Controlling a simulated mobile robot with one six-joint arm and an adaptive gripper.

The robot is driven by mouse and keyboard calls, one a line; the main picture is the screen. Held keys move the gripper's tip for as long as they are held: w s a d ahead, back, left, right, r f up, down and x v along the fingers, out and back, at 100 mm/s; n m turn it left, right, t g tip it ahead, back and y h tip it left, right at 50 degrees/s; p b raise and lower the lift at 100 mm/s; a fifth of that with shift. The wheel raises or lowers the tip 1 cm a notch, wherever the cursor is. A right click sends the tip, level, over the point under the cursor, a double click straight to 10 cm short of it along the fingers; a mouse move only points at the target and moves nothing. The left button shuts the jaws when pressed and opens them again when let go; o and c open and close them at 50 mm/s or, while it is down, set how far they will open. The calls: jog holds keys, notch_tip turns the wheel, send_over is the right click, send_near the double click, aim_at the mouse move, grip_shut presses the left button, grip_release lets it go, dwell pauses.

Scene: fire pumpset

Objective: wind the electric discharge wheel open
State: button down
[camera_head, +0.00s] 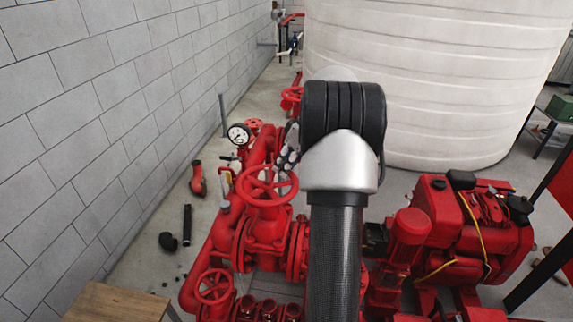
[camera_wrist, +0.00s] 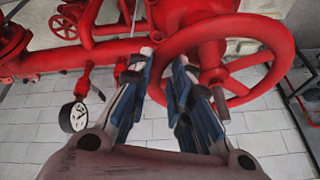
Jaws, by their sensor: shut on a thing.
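A red handwheel (camera_head: 267,187) with spokes stands on top of a red valve body left of centre in the head view. I take it to be the electric discharge wheel. In the wrist view the red wheel (camera_wrist: 275,45) fills the upper right, with its hub and spokes in sight. My gripper (camera_head: 287,156) is at the far right side of its rim, partly hidden by my arm. In the wrist view my gripper (camera_wrist: 165,62) has its blue-padded fingers on either side of the near rim and is shut on it. The exact contact is hard to see.
A pressure gauge (camera_head: 239,134) stands close behind the wheel; it also shows in the wrist view (camera_wrist: 74,117). A second red wheel (camera_head: 214,286) is lower left. A red engine (camera_head: 470,225) is at right, a white tank (camera_head: 430,80) behind. A block wall (camera_head: 90,100) runs along the left.

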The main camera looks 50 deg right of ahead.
dwell(0.3)
jog(key=c, duration=1.5)
grip_release()
jog(key=v, duration=1.2)
